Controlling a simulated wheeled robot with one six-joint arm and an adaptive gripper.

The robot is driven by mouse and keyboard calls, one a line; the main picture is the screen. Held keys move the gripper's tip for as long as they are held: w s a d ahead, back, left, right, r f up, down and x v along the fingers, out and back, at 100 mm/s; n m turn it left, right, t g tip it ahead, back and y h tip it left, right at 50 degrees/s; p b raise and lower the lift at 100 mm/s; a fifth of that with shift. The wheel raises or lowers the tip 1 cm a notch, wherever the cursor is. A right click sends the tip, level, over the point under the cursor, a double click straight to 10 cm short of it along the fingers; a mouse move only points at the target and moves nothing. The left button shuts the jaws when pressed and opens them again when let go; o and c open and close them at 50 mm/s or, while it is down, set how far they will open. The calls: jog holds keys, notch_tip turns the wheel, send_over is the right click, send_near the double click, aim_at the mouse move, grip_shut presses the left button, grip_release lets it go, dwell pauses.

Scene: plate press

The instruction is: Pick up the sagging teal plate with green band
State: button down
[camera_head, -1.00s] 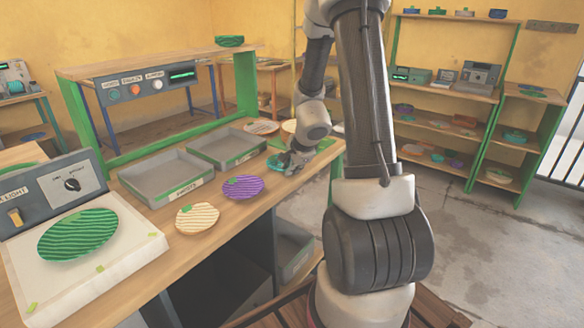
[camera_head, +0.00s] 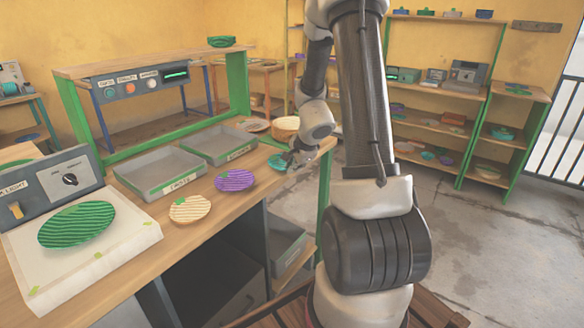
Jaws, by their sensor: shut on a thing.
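The teal plate (camera_head: 276,161) with a green mark is at the right end of the workbench (camera_head: 215,205), partly hidden by my gripper. My gripper (camera_head: 286,160) is shut on its right edge. The plate is small in the view, so its sag and any gap between it and the bench cannot be told.
A purple plate (camera_head: 234,180) and a cream striped plate (camera_head: 190,209) lie to the left along the bench. Two grey trays (camera_head: 160,172) stand behind them. A green striped plate (camera_head: 76,224) rests on the white backlight panel (camera_head: 120,242). A tan round plate (camera_head: 285,124) is behind my wrist.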

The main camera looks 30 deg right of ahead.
jog(key=shift+s+d, duration=0.2)
jog(key=shift+s, duration=0.35)
jog(key=c, duration=1.5)
grip_release()
jog(key=v, duration=1.2)
jog(key=shift+c, duration=0.2)
